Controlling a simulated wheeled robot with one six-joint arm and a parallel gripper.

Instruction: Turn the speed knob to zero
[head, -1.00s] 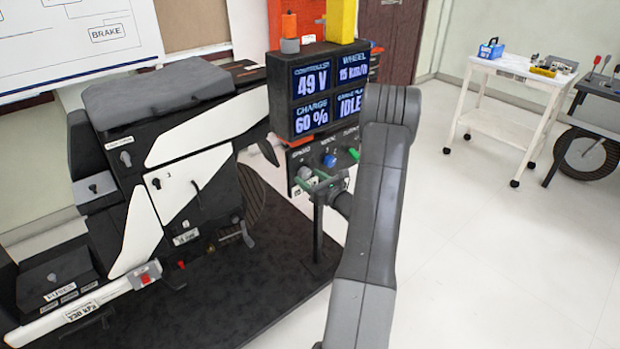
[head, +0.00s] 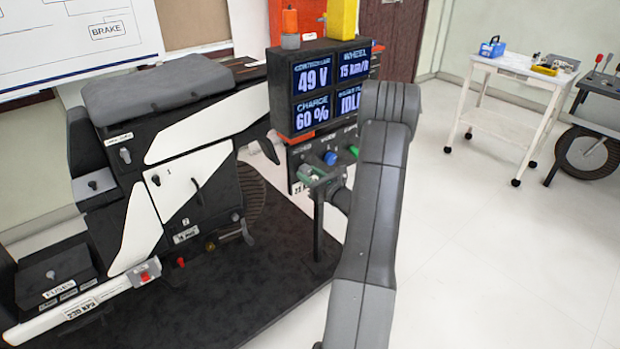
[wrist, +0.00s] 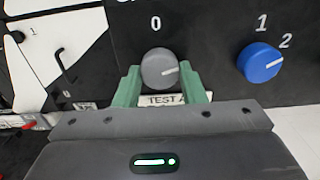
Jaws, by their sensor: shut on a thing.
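A round grey knob (wrist: 158,66) with a white pointer line sits on the black control panel (wrist: 215,25) in the wrist view. Its pointer aims right and slightly up. A "0" mark is printed above the knob. My gripper (wrist: 161,76) has its green fingers on either side of the knob, shut on it. A label reading "TEST" below the knob is partly hidden by the gripper. In the head view my gripper (head: 313,177) is at the left of the panel, and the knob is mostly hidden there.
A blue knob (wrist: 260,63) with marks 1 and 2 is to the right on the panel. The display (head: 322,88) above shows 49 V, 15 km/h, 60 % and IDLE.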

